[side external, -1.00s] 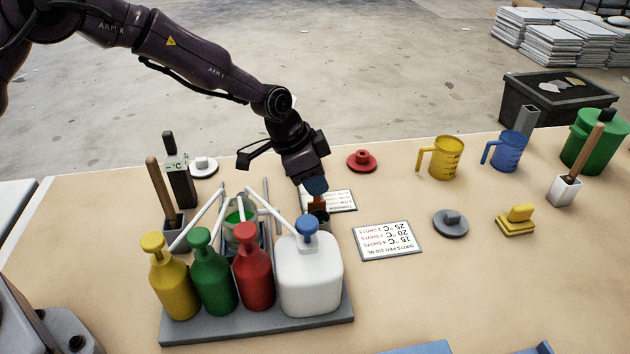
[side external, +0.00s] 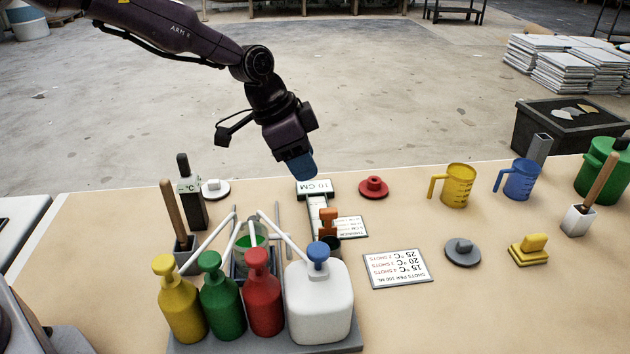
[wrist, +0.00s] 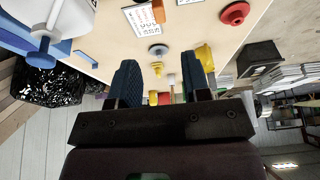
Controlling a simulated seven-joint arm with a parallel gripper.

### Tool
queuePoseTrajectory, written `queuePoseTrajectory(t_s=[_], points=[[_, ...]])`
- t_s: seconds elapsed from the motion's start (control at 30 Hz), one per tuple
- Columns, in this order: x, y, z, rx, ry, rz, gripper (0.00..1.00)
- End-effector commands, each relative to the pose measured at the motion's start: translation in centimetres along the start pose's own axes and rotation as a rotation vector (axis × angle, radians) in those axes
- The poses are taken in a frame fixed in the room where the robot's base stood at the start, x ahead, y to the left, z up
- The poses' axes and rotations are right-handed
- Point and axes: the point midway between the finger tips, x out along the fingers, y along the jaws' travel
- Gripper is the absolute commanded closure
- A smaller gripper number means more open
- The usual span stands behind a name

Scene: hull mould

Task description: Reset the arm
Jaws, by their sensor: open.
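My gripper (side external: 298,168) is raised above the back of the tan bench, pointing down. Its blue fingertips appear just above and behind a scale with a "10 GM" display (side external: 314,187). In the wrist view the two blue fingers of my gripper (wrist: 161,80) stand wide apart with nothing between them. A small orange-handled tool (side external: 328,222) stands in a dark cup behind the white jug, clear of the fingers.
Pump bottles, including a red one (side external: 263,295) and a white jug (side external: 320,300), stand at the front with nozzles over a green-lined cup (side external: 250,241). Yellow (side external: 453,187) and blue (side external: 519,180) measuring cups stand at the right. Air around my gripper is clear.

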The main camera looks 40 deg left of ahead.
Motion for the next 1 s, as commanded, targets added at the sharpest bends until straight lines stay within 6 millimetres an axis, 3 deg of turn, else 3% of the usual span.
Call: queuePoseTrajectory(t_s=[0.2, 0.67, 0.77, 1.0], points=[[-1.9, 0.0, 0.0, 0.000, 0.001, 0.001, 0.56], [-1.9, 0.2, 0.3, -0.061, -0.014, 0.010, 0.56], [-1.3, 1.4, 2.9, -0.154, -0.092, 0.036, 0.56], [-7.1, 3.5, 8.2, -0.344, -0.194, -0.043, 0.56]])
